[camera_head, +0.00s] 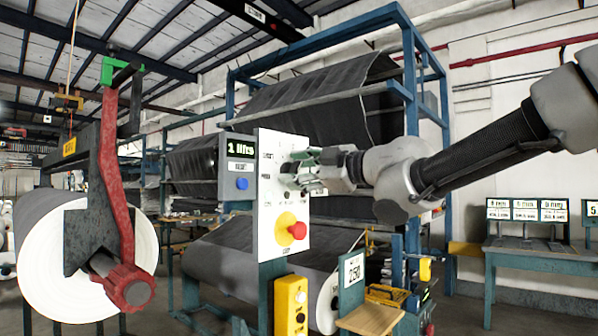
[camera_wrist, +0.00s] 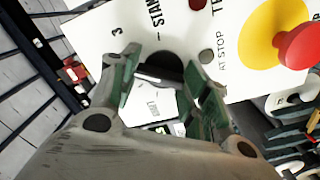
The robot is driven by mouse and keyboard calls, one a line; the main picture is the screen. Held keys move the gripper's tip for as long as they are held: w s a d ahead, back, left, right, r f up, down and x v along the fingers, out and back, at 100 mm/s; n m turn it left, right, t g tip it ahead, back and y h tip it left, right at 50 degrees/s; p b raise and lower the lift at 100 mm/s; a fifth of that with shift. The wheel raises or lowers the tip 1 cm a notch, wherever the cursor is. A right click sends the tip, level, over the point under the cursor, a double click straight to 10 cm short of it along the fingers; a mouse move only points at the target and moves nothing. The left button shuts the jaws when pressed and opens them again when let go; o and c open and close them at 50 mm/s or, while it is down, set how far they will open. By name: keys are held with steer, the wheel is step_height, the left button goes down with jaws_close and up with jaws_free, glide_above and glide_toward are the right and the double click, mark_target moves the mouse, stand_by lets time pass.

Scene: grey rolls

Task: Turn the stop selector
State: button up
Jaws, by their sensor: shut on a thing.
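A white control panel (camera_head: 268,215) stands upright on a teal post in the middle of the head view. My gripper (camera_head: 303,168) reaches it from the right, at its upper part. In the wrist view the panel face (camera_wrist: 95,38) is tilted, with lettering such as "AT STOP". My gripper (camera_wrist: 168,85) has its green-padded fingers closed on a dark selector knob (camera_wrist: 158,68). Its fingers partly cover the knob and the dial lettering, so where it points cannot be read.
A red push button (camera_head: 298,230) on a yellow disc (camera_head: 284,222) sits below my gripper. A grey box with a blue button (camera_head: 241,183) adjoins the panel's left. A large roll (camera_head: 85,262) with a red lever arm (camera_head: 117,180) stands left. A blue frame (camera_head: 410,120) rises behind.

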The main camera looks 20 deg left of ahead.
steer(key=m, duration=0.4)
steer(key=shift+w+f+m, duration=0.1)
steer(key=shift+f+m, duration=0.05)
steer(key=shift+m, duration=0.25)
stand_by(0.4)
steer(key=o, duration=1)
steer(key=shift+d, duration=0.1)
steer(key=v, duration=1.2)
